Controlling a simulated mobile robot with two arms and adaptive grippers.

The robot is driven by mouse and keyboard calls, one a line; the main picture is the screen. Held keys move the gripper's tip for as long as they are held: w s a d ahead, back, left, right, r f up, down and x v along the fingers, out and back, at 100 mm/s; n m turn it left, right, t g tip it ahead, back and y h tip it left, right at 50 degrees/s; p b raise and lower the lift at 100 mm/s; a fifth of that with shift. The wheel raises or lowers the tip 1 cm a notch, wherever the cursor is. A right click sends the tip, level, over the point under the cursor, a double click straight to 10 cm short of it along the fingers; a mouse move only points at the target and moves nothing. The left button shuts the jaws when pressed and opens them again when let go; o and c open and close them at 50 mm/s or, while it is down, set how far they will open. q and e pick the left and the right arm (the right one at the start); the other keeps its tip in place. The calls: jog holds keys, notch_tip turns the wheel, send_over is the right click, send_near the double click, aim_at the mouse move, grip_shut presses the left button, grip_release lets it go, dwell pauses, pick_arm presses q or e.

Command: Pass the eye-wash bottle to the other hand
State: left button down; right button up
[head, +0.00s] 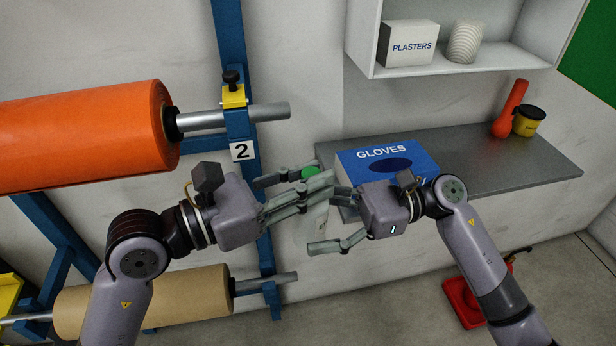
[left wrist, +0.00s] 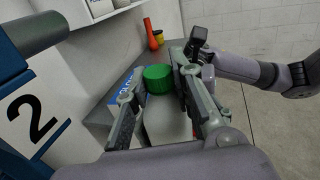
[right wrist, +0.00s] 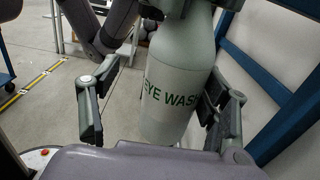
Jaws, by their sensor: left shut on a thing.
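The eye-wash bottle is pale with a green cap (head: 309,172); its pale body (head: 316,220) shows below the fingers in the head view. My left gripper (head: 295,188) is shut on the bottle near its top. The green cap also shows between its fingers in the left wrist view (left wrist: 158,78). My right gripper (head: 328,218) is open, its fingers on either side of the bottle's body. In the right wrist view the body with "EYE WASH" lettering (right wrist: 170,98) hangs upright between the fingers. The left-hand finger there is clear of it; the right-hand one is close, contact unclear.
A grey shelf (head: 500,165) behind carries a blue gloves box (head: 385,160), a red-orange torch-like object (head: 511,108) and a yellow tub (head: 528,121). A wall cabinet (head: 480,62) is above. Orange (head: 85,135) and tan (head: 150,300) rolls on a blue frame stand left.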

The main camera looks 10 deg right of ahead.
jog(key=w+d, duration=0.1)
jog(key=d, duration=1)
jog(key=w+d+f+m+t+h, duration=0.1)
jog(key=d+f+m+t+h, duration=0.15)
jog(key=f+m+t, duration=0.8)
jog(key=w+d+f+m+t+h, duration=0.2)
jog(key=f+m+t+h, duration=0.25)
jog(key=f+m, duration=0.6)
jog(key=w+d+f+m+t+h, duration=0.1)
jog(key=d+f+m+t+h, duration=0.1)
jog(key=f+m+t, duration=0.9)
jog(key=s+d+f+m+g+h, duration=0.1)
jog(key=s+f+m+g+h, duration=0.15)
jog(key=f+m+g, duration=0.35)
jog(key=s+f+m+g+h, duration=0.1)
jog(key=f+m+g+h, duration=0.25)
jog(key=f, duration=0.45)
jog(key=s+f+m+g+h, duration=0.2)
jog(key=s+f+m+g, duration=0.5)
jog(key=s+f, duration=0.85)
jog(key=s+f+m+g, duration=0.2)
jog(key=s+f+g, duration=0.1)
jog(key=s, duration=0.6)
jog(key=s+a+f+m+g+h, duration=0.1)
jog(key=s+f+g, duration=0.3)
jog(key=s, duration=0.6)
jog(key=shift+s+f+m, duration=0.2)
jog(key=shift+f+m, duration=0.1)
jog(key=shift+m, duration=0.25)
